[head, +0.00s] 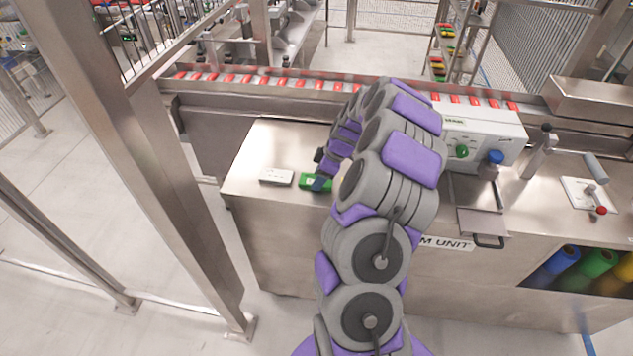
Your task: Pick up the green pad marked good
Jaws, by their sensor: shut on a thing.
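The green pad (306,182) is on the left part of the steel bench top, just right of a pale grey-white pad (276,177). My gripper (319,183) is at the right side of the green pad, shut on it. My purple and grey arm arches over the bench from the front and hides the area right of the green pad. The pad's marking is too small to read. I cannot tell whether the pad is touching the bench or raised.
A conveyor (262,80) with red items runs behind the bench. A white control box (483,137) with a green button and a blue-capped bottle (490,163) stand to the right. A steel post (135,140) rises at the left. The bench's front left (262,200) is clear.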

